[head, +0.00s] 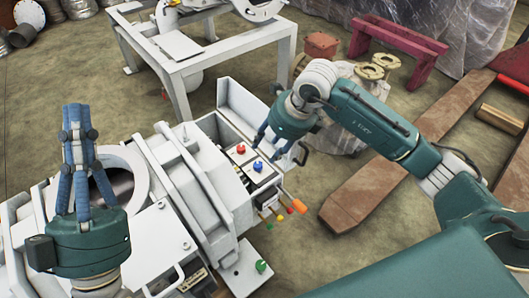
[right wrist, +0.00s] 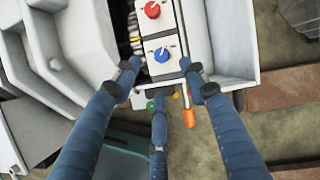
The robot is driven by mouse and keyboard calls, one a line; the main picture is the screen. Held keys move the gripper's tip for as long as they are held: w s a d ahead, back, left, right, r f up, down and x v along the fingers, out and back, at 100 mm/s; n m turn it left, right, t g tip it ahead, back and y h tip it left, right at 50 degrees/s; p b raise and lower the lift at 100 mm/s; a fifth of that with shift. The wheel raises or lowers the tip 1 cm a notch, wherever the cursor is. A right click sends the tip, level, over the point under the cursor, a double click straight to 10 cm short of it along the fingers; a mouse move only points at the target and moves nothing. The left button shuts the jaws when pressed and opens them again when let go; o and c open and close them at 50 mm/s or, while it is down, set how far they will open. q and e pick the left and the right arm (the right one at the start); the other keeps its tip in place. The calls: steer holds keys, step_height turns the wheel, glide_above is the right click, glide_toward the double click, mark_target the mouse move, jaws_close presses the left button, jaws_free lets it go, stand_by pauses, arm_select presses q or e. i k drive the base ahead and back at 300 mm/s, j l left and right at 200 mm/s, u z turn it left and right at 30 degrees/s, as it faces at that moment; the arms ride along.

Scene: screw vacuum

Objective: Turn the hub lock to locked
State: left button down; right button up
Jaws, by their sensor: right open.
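A grey machine (head: 205,190) carries a narrow control panel with a red knob (head: 241,149) and a blue knob (head: 257,166). Both knobs show in the right wrist view, the red one (right wrist: 152,10) at the top edge and the blue one (right wrist: 162,54) below it. I cannot tell which control is the hub lock. My right gripper (head: 270,139) is open and empty above the panel. In the right wrist view its spread fingertips (right wrist: 158,88) lie just below the blue knob in the picture. My left gripper (head: 78,140) points upward at the left, with nothing visible in it.
Levers with coloured tips, one with an orange end (head: 299,206), stick out at the machine's near right end. A green knob (head: 261,266) sits on a low plate. A raised open cover (head: 245,108) stands behind the panel. A grey frame table (head: 190,60) stands behind.

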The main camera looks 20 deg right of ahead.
mark_target(240, 149)
steer(key=k, duration=1)
